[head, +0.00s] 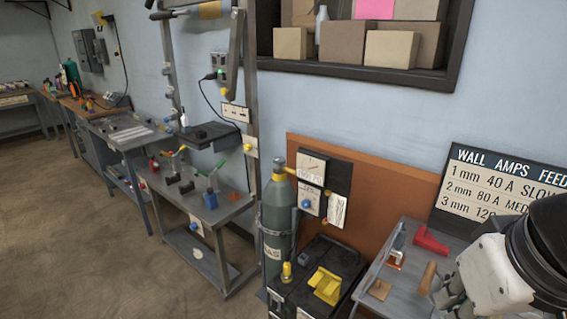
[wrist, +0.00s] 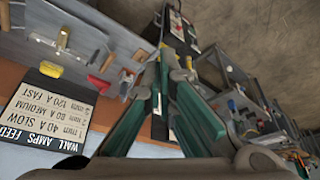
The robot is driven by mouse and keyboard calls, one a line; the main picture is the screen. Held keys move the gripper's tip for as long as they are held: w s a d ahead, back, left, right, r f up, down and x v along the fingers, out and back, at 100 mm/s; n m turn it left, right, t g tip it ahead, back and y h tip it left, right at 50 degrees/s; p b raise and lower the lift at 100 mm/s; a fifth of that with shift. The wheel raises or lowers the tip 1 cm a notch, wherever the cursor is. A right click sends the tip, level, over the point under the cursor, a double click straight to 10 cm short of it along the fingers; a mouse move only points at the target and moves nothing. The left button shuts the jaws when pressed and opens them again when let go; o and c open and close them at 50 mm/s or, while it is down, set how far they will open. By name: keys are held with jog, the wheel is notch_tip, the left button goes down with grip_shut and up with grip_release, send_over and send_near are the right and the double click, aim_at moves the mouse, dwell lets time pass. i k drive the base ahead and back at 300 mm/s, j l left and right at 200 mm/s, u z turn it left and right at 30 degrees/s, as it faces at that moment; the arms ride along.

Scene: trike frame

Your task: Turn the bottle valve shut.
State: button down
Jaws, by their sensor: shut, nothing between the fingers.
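The grey gas bottle (head: 276,222) stands upright in the head view, left of the orange-brown board. How far the valve is turned cannot be told. My gripper (wrist: 166,62) is shut and empty in the wrist view, its dark green fingers meeting at the tips. In the head view my wrist is at the lower right, well apart from the bottle, over the grey table. I cannot make out the valve in the wrist view.
A gauge panel (head: 312,168) stands beside the valve. A black unit (head: 320,250) with yellow parts is at the bottle's foot. The grey table (head: 385,258) holds a red piece (head: 431,241) and small blocks. A shelf with boxes (head: 400,48) hangs above. Floor is clear at left.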

aim_at(279, 161)
jog(key=i+j, duration=0.2)
jog(key=j, duration=0.15)
jog(key=i+j, duration=0.2)
jog(key=j, duration=0.2)
jog(key=i+j, duration=0.2)
jog(key=j, duration=0.15)
jog(key=i+j, duration=0.2)
jog(key=j, duration=0.2)
jog(key=i+j, duration=1.35)
